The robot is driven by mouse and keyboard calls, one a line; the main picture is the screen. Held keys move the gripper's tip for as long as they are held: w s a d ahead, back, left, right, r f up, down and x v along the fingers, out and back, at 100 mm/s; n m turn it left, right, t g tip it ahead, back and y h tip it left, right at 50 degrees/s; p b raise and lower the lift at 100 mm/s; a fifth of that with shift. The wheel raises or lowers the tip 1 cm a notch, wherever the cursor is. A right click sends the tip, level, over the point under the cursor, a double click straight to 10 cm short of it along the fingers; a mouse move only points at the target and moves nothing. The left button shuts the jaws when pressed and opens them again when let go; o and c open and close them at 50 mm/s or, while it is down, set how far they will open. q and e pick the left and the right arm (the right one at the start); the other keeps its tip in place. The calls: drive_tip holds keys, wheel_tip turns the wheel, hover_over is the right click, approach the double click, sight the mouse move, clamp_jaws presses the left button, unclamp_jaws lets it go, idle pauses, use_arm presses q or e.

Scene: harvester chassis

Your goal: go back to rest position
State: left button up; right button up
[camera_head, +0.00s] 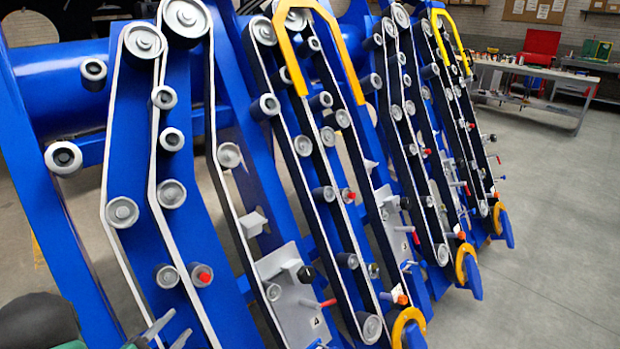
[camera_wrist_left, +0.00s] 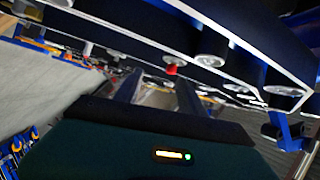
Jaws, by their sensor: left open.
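My left gripper (camera_head: 179,322) shows at the bottom left of the head view, with its two grey fingers apart and nothing between them. In the left wrist view its fingers (camera_wrist_left: 156,92) also stand apart and empty. It is in front of the lower part of the blue harvester chassis (camera_head: 190,225), close below the nearest belt run. From the head view I cannot tell the exact gap. My right gripper is not in view.
Grey rollers, pale belts, a red knob (camera_head: 203,274) and a grey plate (camera_head: 297,300) with levers stick out from the chassis. Yellow guards (camera_head: 290,55) arch over it. The grey floor (camera_head: 560,220) at right is clear. A workbench (camera_head: 545,72) stands far back.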

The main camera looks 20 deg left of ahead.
use_arm(q)
drive_tip(key=w+d+f+n+g+y, duration=0.1)
drive_tip(key=w+d+f+n+g, duration=0.15)
drive_tip(key=w+d+g, duration=0.35)
drive_tip(key=s+d+n+g+h, duration=0.1)
drive_tip(key=s+d+n+g, duration=0.4)
drive_tip(key=d, duration=0.6)
drive_tip(key=s+d+n+g, duration=0.25)
drive_tip(key=s+d, duration=0.35)
drive_tip(key=d, duration=0.5)
drive_tip(key=w+p+v, duration=0.2)
drive_tip(key=p+v, duration=0.9)
drive_tip(key=p, duration=0.1)
drive_tip(key=shift+a+r+h, duration=0.2)
drive_tip(key=shift+r+h, duration=0.1)
drive_tip(key=shift+r, duration=0.1)
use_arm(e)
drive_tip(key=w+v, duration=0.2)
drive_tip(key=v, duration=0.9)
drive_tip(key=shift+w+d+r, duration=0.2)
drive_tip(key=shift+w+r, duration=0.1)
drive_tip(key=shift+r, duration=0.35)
use_arm(q)
drive_tip(key=shift+s+g, duration=0.1)
drive_tip(key=shift+g, duration=0.15)
